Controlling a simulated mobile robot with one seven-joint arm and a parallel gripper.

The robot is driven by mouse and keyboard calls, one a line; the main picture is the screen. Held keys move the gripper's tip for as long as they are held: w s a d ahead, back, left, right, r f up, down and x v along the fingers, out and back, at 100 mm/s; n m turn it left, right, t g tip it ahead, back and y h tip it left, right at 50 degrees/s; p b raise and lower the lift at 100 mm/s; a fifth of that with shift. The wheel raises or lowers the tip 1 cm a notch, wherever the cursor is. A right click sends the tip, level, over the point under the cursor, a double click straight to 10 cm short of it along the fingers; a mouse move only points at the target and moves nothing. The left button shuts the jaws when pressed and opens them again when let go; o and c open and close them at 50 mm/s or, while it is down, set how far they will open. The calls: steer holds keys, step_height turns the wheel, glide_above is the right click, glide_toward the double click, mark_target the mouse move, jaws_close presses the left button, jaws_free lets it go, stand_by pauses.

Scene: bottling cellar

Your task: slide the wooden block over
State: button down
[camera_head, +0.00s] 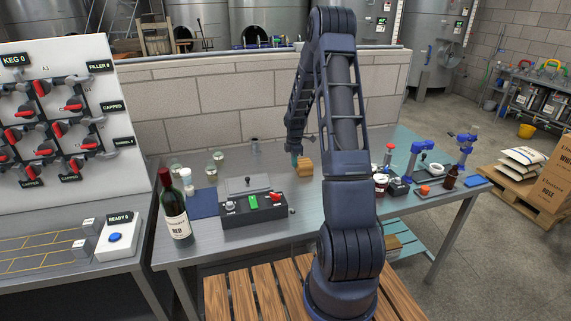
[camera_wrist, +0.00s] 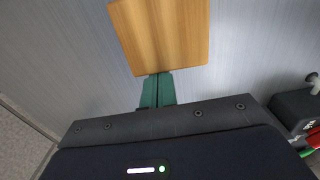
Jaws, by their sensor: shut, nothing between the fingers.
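The wooden block (camera_head: 304,166) stands on the grey metal table (camera_head: 240,170), near its middle. In the wrist view the block (camera_wrist: 163,35) is at the top centre, slightly turned. My gripper (camera_head: 296,160) is low over the table at the block's left side, partly hidden by my arm. In the wrist view the green fingers of my gripper (camera_wrist: 157,88) are closed together with nothing between them. Their tips reach the block's near edge; I cannot tell whether they touch it.
A black control box (camera_head: 254,206) with a red switch, a wine bottle (camera_head: 173,207) and several glass jars stand left of the block. Cups and blue-topped devices (camera_head: 417,148) stand to the right. A block wall (camera_head: 220,105) rises behind. Bare table surrounds the block.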

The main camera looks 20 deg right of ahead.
steer(key=d, duration=1.2)
